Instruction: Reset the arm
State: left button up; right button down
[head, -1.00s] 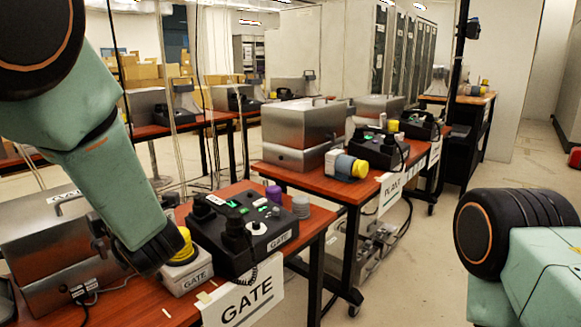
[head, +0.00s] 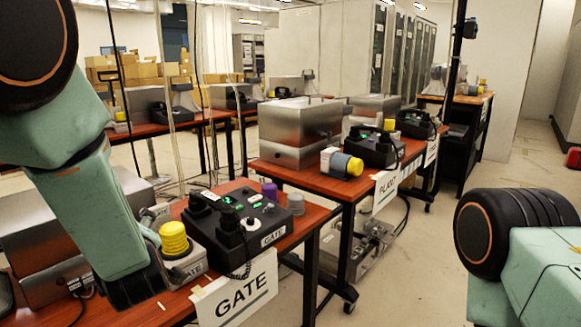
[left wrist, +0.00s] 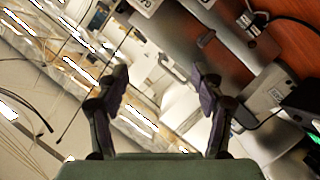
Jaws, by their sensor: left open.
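My left arm (head: 85,210) comes in from the left in the head view, and its wrist end hangs over the near GATE table, left of the yellow button. Its fingers are hidden there. In the left wrist view my left gripper (left wrist: 160,72) is open, with its two fingers wide apart and nothing between them. My right arm (head: 530,240) shows at the right edge of the head view, and its gripper is out of the picture.
The near table (head: 150,312) holds a black GATE phone unit (head: 240,225), a box with a yellow button (head: 174,240), and a metal case (head: 35,245). A GATE sign (head: 235,295) hangs at the front edge. A second table (head: 335,192) stands behind.

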pick_arm(q)
jog(key=s+d+f+m+g+h+b, duration=0.1)
jog(key=s+d+f+m+g+h, duration=0.2)
jog(key=s+f+m, duration=0.65)
jog(key=s+d+f+m+g+h+b, duration=0.1)
jog(key=s+d+f+m+g+h, duration=0.3)
jog(key=f, duration=1)
jog(key=s+f+g, duration=0.2)
jog(key=s+f, duration=0.2)
jog(key=s, duration=0.5)
jog(key=s+f+g+b, duration=0.1)
jog(key=s+f+g, duration=0.1)
jog(key=s+f, duration=0.3)
jog(key=s+d+f+g+h, duration=0.1)
jog(key=s+f, duration=0.3)
jog(key=s, duration=0.8)
jog(key=shift+s+f+m+g+b, duration=0.2)
jog(key=shift+s+m+g+b, duration=0.1)
jog(key=shift+m+g+b, duration=0.15)
jog(key=shift+d, duration=0.1)
